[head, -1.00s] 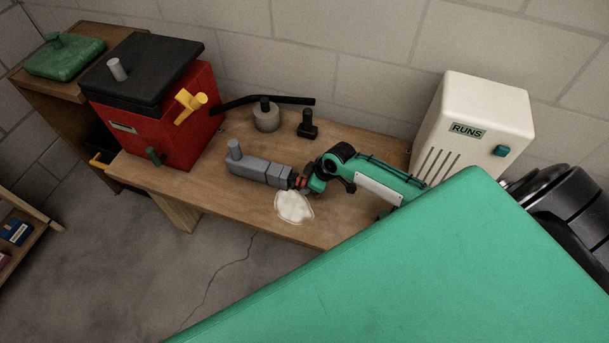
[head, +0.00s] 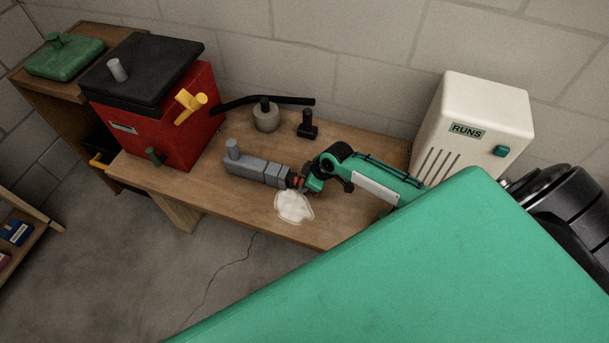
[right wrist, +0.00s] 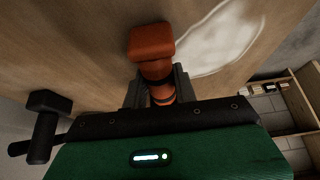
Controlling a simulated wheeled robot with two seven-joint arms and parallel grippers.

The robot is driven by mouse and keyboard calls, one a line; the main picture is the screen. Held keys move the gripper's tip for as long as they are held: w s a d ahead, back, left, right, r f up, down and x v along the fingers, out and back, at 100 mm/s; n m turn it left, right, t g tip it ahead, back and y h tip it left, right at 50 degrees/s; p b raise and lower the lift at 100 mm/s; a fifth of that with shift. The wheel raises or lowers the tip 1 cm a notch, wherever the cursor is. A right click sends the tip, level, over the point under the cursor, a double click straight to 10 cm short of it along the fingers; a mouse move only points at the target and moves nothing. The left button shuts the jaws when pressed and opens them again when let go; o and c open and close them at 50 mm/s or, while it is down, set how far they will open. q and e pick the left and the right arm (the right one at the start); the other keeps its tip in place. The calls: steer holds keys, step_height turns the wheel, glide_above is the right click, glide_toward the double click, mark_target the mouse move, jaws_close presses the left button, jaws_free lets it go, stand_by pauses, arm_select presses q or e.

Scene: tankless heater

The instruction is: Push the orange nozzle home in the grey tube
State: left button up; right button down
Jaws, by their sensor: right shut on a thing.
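The grey tube (head: 257,171) lies on the wooden bench with an upright stub at its left end. The orange nozzle (head: 297,182) shows as a small bit at the tube's right end, close against it; how deep it sits I cannot tell. My right gripper (head: 304,182) comes from the right and is shut on the nozzle. In the right wrist view, the nozzle (right wrist: 151,42) has a blocky orange head and a dark-banded neck held between the grey fingers of the gripper (right wrist: 158,92). The tube is not visible there. My left gripper is not in view.
A whitish puddle (head: 294,207) lies just in front of the gripper. A black knob (head: 307,125) and a grey round piece with a black lever (head: 266,115) stand behind. A red box (head: 165,115) is left, a white "RUNS" unit (head: 472,125) right.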

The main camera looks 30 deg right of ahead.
steer(key=shift+w+a, duration=0.15)
steer(key=shift+a, duration=0.05)
stand_by(0.6)
steer(key=c, duration=1)
jaws_free()
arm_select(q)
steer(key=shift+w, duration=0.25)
arm_select(e)
steer(key=v, duration=1.3)
steer(key=shift+d+r, duration=0.2)
steer(key=shift+r, duration=0.1)
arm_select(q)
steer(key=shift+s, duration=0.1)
